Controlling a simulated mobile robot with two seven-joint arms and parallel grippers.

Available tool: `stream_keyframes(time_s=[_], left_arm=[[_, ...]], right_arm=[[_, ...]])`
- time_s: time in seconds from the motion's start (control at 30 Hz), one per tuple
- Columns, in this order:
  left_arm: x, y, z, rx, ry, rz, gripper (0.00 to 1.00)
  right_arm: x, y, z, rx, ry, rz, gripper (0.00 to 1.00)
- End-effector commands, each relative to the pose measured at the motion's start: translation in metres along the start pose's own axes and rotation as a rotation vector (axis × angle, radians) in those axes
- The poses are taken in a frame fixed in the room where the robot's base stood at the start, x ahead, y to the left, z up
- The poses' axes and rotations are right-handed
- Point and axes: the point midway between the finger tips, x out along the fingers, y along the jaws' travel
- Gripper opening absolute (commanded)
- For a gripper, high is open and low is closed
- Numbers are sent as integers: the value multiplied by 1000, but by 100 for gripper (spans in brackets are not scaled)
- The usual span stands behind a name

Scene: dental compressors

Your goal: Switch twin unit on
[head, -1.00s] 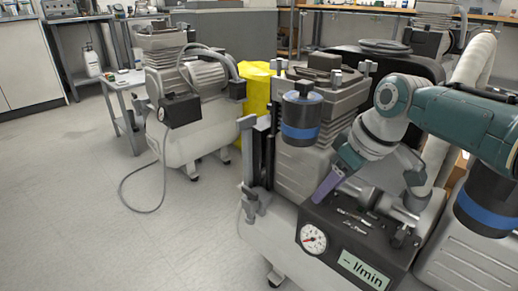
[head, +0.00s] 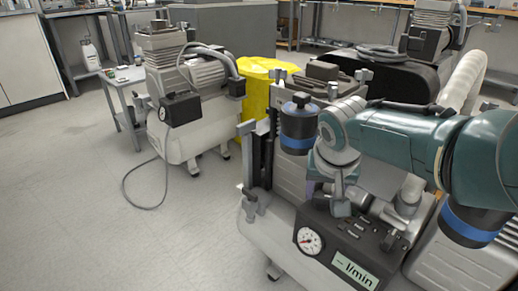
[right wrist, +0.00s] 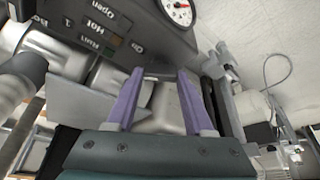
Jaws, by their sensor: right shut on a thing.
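The near compressor has a black control panel (head: 345,240) with a round gauge (head: 309,241), a display reading "l/min" (head: 354,272) and small switches. The panel also shows in the right wrist view (right wrist: 120,32), with labels such as "Open" and "Hot". My right gripper (head: 341,206) is low over the panel's back edge, its fingers mostly hidden by the wrist. In the right wrist view its two purple fingers (right wrist: 158,75) stand apart, with a grey part (right wrist: 163,108) between them. I cannot tell which compressor is the twin unit. My left gripper is out of view.
A second compressor (head: 197,130) with a small black gauge box (head: 180,108) stands at the left, its cable on the floor. A yellow object (head: 258,82) is behind. Another compressor (head: 385,68) stands at back right.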

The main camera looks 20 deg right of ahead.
Motion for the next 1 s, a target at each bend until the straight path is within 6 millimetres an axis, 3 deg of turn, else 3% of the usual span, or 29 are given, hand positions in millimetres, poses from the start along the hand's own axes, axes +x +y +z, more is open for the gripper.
stream_keyframes(time_s=[0.5,1.0], left_arm=[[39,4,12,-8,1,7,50],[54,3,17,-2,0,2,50]], right_arm=[[4,-4,1,403,-1,164,0],[2,-3,0,554,-3,229,0]])
